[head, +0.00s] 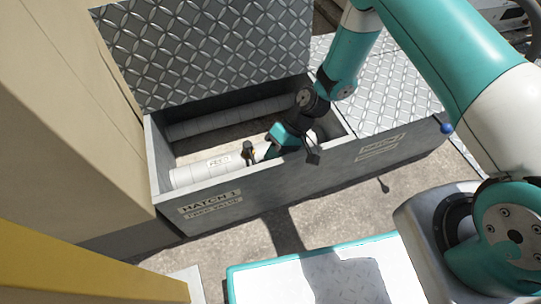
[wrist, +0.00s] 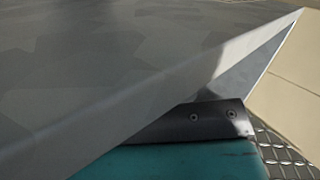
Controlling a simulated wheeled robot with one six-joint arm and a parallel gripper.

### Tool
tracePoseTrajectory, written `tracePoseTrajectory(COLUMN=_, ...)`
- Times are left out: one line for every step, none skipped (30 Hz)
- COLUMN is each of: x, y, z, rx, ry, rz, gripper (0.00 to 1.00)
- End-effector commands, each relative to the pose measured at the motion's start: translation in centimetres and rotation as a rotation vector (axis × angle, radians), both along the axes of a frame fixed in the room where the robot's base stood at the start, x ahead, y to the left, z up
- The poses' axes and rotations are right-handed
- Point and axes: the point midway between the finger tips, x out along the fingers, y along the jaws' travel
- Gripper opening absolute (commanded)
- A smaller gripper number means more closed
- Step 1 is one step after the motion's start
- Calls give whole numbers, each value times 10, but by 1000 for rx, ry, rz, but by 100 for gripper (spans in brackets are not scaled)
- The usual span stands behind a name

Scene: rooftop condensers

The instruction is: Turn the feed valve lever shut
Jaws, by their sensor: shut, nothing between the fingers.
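The feed pipe (head: 200,172) is a white lagged pipe marked FEED, lying low in the open trough labelled HATCH 1 FEED VALVE. A small dark upright piece that looks like the valve lever (head: 248,149) stands on it, with a bit of orange beside it. My gripper (head: 270,152) reaches down into the trough just right of the lever. It is shut and empty. Whether it touches the lever, I cannot tell. In the wrist view, a grey surface fills most of the picture and the lever does not show.
The trough's front wall (head: 262,190) stands close in front of my gripper. The raised diamond-plate lid (head: 205,50) is behind. A second pipe (head: 225,118) runs along the back. A closed hatch (head: 390,95) is at right, a beige cabinet (head: 65,120) at left.

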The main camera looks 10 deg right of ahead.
Motion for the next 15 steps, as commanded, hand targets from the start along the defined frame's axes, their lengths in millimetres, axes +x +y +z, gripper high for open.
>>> tracePoseTrajectory(x=3, y=-7, z=5, rx=0, ry=1, rz=-2, gripper=0)
tracePoseTrajectory(x=4, y=-12, z=6, rx=0, ry=-1, rz=-1, gripper=0)
tracePoseTrajectory(x=6, y=-19, z=9, rx=0, ry=0, rz=1, gripper=0)
tracePoseTrajectory(x=8, y=-24, z=13, rx=1, ry=-1, rz=3, gripper=0)
tracePoseTrajectory(x=11, y=-28, z=22, rx=1, ry=-3, rz=2, gripper=0)
tracePoseTrajectory(x=13, y=-34, z=30, rx=1, ry=-2, rz=4, gripper=0)
tracePoseTrajectory(x=14, y=-38, z=36, rx=0, ry=-2, rz=4, gripper=0)
tracePoseTrajectory(x=16, y=-42, z=41, rx=0, ry=-3, rz=4, gripper=0)
tracePoseTrajectory(x=18, y=-48, z=48, rx=0, ry=-2, rz=5, gripper=0)
tracePoseTrajectory(x=20, y=-52, z=52, rx=0, ry=-3, rz=6, gripper=0)
tracePoseTrajectory(x=21, y=-56, z=57, rx=0, ry=-2, rz=6, gripper=0)
tracePoseTrajectory(x=23, y=-60, z=62, rx=0, ry=-2, rz=6, gripper=0)
tracePoseTrajectory(x=24, y=-63, z=65, rx=0, ry=-2, rz=6, gripper=0)
tracePoseTrajectory(x=25, y=-66, z=69, rx=0, ry=-2, rz=8, gripper=0)
tracePoseTrajectory(x=26, y=-69, z=72, rx=-1, ry=-1, rz=9, gripper=0)
